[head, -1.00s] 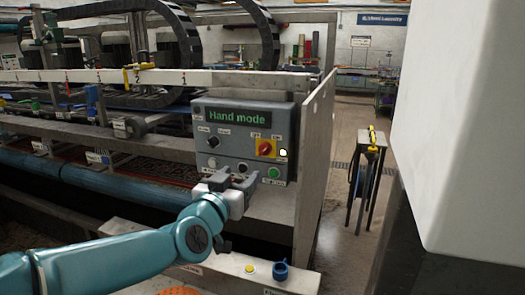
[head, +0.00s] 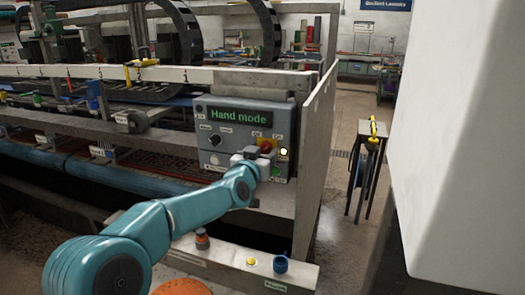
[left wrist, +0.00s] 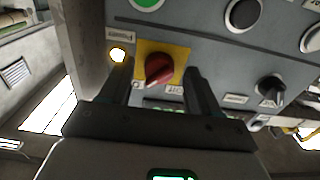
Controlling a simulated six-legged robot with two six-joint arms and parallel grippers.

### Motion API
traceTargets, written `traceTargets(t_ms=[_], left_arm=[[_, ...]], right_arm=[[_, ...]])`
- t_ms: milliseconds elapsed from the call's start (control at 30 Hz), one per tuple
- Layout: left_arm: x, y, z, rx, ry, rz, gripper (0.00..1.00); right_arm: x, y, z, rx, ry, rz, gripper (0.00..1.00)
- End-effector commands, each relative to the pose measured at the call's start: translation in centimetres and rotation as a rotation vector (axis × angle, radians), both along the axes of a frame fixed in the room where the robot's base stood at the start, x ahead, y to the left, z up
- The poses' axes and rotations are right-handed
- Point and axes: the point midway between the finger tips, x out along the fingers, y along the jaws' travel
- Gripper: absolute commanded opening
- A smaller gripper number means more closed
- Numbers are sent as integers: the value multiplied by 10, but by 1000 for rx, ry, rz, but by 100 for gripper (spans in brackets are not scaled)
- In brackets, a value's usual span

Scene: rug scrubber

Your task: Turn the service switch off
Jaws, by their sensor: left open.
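A grey control panel (head: 212,118) with a green "Hand mode" display faces me. A red rotary knob on a yellow plate (head: 274,141), likely the service switch, sits on its right half, partly covered by my left gripper (head: 256,156). In the left wrist view the red knob (left wrist: 159,68) is between the two open fingers of my left gripper (left wrist: 157,82), against its yellow plate (left wrist: 180,52). The fingers stand on either side of it; I cannot tell whether they touch it. My right gripper is not in view.
A lit lamp (head: 284,152) is beside the yellow plate. A black selector (head: 214,141) is at the panel's left, and a green button (left wrist: 147,3) is near the knob. A ledge below carries a yellow button (head: 251,261) and a blue knob (head: 280,264). A side plate (head: 316,150) bounds the panel's right.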

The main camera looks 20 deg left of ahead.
Motion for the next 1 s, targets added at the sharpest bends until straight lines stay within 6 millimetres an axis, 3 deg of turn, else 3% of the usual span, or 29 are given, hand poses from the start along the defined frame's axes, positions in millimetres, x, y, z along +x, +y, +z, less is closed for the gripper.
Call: traceTargets(t_ms=[100, 300, 667, 1000], left_arm=[[0, 0, -1, 0, 0, 0, 62], [0, 0, 0, 0, 0, 0, 6], [-1, 0, 0, -41, -2, 1, 6], [-1, 0, -1, -275, 3, 1, 6]], right_arm=[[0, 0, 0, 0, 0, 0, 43], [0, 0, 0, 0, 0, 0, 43], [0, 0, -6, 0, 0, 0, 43], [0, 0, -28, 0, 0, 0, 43]])
